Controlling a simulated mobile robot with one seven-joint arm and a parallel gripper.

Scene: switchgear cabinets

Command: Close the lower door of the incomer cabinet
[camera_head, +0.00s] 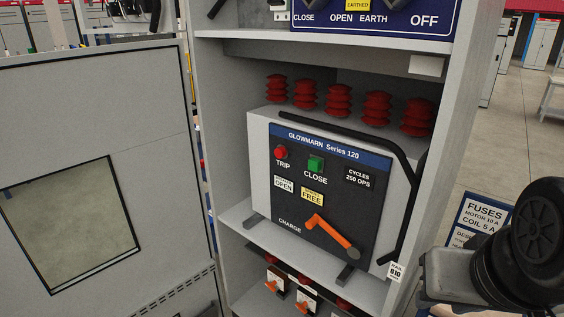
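The cabinet's lower door (95,120) stands wide open on the left side of the head view. It is a grey panel with a black-edged window (72,225), and its bottom and left edges run out of the picture. The cabinet (468,85) is open at the front. Inside is a Glowmarn Series 120 breaker unit (325,200) with an orange charge handle (332,236). Part of my arm shows at the lower right, in front of the cabinet's right side. The fingers of my gripper are not in view.
Red ribbed insulators (338,100) stand behind the unit. A blue panel (385,18) is above it, and small devices with orange levers (306,300) are below. A fuses sign (478,215) is partly behind my arm. Open floor (515,120) lies to the right.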

